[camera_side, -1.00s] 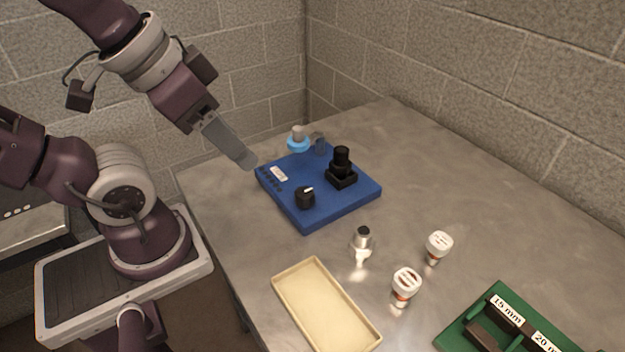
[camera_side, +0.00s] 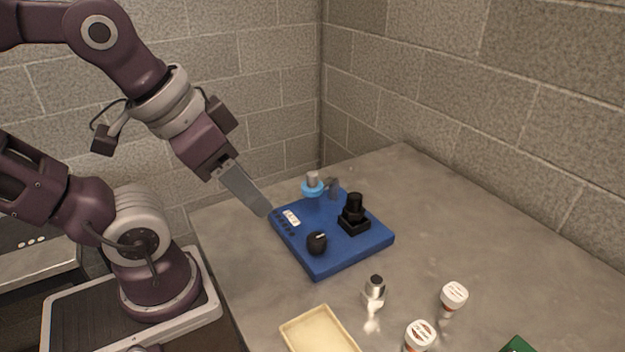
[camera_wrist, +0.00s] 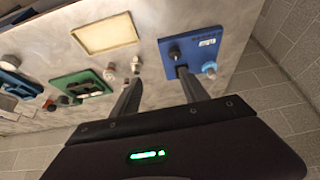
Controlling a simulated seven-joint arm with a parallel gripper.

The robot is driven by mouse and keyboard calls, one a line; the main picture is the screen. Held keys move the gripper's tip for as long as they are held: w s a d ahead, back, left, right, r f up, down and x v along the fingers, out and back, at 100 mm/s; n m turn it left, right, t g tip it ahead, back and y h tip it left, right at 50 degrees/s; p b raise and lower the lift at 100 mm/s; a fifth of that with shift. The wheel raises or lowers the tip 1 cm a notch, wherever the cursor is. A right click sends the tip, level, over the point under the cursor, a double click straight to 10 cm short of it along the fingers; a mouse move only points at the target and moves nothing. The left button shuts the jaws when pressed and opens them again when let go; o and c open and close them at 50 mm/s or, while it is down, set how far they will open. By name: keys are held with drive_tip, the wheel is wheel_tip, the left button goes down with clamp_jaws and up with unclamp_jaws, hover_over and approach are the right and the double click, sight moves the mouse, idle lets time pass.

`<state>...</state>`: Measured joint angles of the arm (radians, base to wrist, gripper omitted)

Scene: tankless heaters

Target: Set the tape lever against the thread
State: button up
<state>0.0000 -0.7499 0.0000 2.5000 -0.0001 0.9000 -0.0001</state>
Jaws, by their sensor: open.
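The blue board (camera_side: 340,252) lies on the table in the side view and shows in the wrist view (camera_wrist: 205,42). At its far corner a light-blue ring (camera_side: 313,190) sits around a grey post (camera_side: 312,177); the ring also shows in the wrist view (camera_wrist: 209,67). A small grey lever-like piece (camera_side: 334,189) stands just right of the ring; I cannot tell whether it touches the post. My gripper (camera_side: 264,210) is by the board's left corner, pointing down and right. Its two fingers are apart and empty in the wrist view (camera_wrist: 158,79).
The board carries a black knob (camera_side: 317,243), a black block with a cylinder (camera_side: 354,213) and a white label (camera_side: 291,217). In front stand a metal fitting (camera_side: 375,289) and white-capped bottles (camera_side: 454,295).

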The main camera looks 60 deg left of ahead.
drive_tip(key=shift+w+a+r+n, duration=0.1)
drive_tip(key=shift+w+r+n, duration=0.05)
drive_tip(key=shift+w+n, duration=0.15)
drive_tip(key=c, duration=0.4)
drive_tip(key=w+a+n, duration=0.1)
drive_tip(key=w+r+n+g, duration=0.1)
drive_tip(key=w+n, duration=0.1)
drive_tip(key=w+a+r+n, duration=0.1)
drive_tip(key=shift+w+a+g, duration=0.3)
drive_tip(key=shift+w+g, duration=0.1)
clamp_jaws()
drive_tip(key=w+a+f+n+g+h, duration=0.1)
drive_tip(key=w+a+f+n+h, duration=0.1)
drive_tip(key=w+a+n, duration=0.3)
drive_tip(key=w+a+f+n+g+h, duration=0.1)
drive_tip(key=w+a+f+n+h, duration=0.1)
drive_tip(key=w+a+n, duration=0.4)
drive_tip(key=a+f+n, duration=0.1)
drive_tip(key=a+n, duration=0.4)
drive_tip(key=a, duration=0.7)
drive_tip(key=shift+a+f+g, duration=0.2)
drive_tip(key=shift+g, duration=0.1)
drive_tip(key=shift+w, duration=0.1)
